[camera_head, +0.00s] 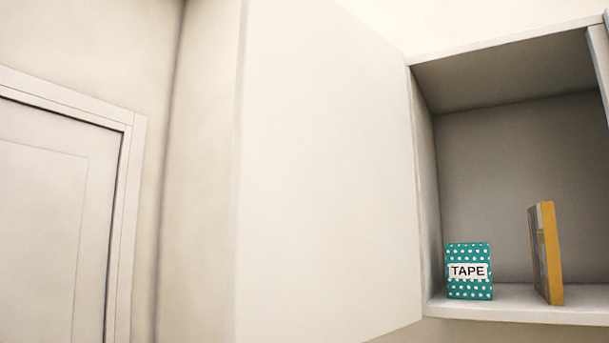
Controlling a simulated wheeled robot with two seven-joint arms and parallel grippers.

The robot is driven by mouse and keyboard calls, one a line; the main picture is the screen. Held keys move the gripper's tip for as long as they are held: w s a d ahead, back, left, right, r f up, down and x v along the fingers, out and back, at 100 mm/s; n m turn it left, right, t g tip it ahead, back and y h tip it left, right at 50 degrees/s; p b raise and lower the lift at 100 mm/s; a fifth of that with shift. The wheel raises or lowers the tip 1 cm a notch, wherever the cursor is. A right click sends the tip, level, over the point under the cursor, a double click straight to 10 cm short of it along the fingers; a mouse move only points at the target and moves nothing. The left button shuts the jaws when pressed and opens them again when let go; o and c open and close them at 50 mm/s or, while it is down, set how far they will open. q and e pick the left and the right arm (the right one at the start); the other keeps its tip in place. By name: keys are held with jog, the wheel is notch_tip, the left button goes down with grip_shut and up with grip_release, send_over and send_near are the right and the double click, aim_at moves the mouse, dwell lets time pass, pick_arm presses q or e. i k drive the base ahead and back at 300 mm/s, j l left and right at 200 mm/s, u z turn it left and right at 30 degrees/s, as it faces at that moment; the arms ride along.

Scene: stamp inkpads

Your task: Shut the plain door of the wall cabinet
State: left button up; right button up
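The wall cabinet (418,180) is on the right of the head view, and its front is open on the left part. Its plain door (325,170) is a blank off-white panel that stands swung wide open. It is joined at the left side of the opening and reaches out toward me and to the left. Its lower edge slants down to the left and runs out of view. Neither of my grippers shows in this view.
A teal dotted box marked TAPE (469,288) and an upright yellow-edged book or box (549,253) stand on the cabinet's bottom shelf (520,307). A panel edge (600,62) shows at the far right. A room door with a frame (128,200) is at the left.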

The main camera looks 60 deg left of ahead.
aim_at(322, 246)
jog(key=k+j, duration=0.1)
jog(key=j, duration=0.55)
jog(key=k+j, duration=0.1)
jog(key=j, duration=0.5)
jog(key=k+j, duration=0.1)
jog(key=j, duration=0.55)
jog(key=i+z, duration=0.05)
